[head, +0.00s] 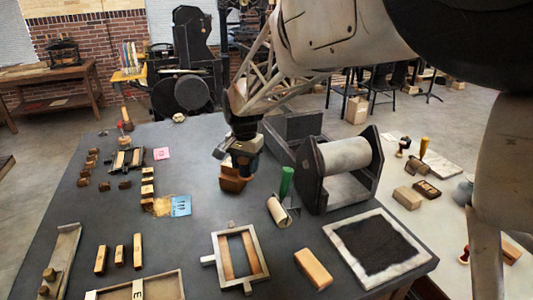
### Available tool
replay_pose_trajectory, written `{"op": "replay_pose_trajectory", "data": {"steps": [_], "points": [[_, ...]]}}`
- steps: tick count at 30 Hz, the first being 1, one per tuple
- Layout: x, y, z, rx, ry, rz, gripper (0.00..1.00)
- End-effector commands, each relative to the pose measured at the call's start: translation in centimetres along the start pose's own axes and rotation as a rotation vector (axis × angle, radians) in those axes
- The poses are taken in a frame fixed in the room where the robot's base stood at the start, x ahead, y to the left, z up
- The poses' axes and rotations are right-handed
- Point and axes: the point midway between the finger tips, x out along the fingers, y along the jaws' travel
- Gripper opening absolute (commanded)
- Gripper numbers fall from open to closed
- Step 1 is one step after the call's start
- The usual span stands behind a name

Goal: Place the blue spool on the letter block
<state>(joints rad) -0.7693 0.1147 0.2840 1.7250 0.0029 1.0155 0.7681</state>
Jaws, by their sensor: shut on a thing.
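My gripper (239,162) reaches down over the middle of the table, in the head view. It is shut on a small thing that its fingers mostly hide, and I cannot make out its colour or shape. A brown wooden block (233,184) shows directly under the fingertips. I cannot tell whether it touches what I hold, and no letter can be read on it. No blue spool stands out clearly elsewhere on the table.
A roller with a green handle (287,182) and a roller press (345,170) stand to the right. A blue note (181,206) and several wooden blocks lie left. A framed form (240,285) and black ink slab (340,225) are in front.

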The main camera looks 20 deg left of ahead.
Motion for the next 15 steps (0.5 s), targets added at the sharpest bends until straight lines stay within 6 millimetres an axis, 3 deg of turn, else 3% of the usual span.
{"op": "replay_pose_trajectory", "data": {"steps": [15], "points": [[0.1, -1.0, -1.1, 0.0, 0.0, 0.0, 0.21]]}}
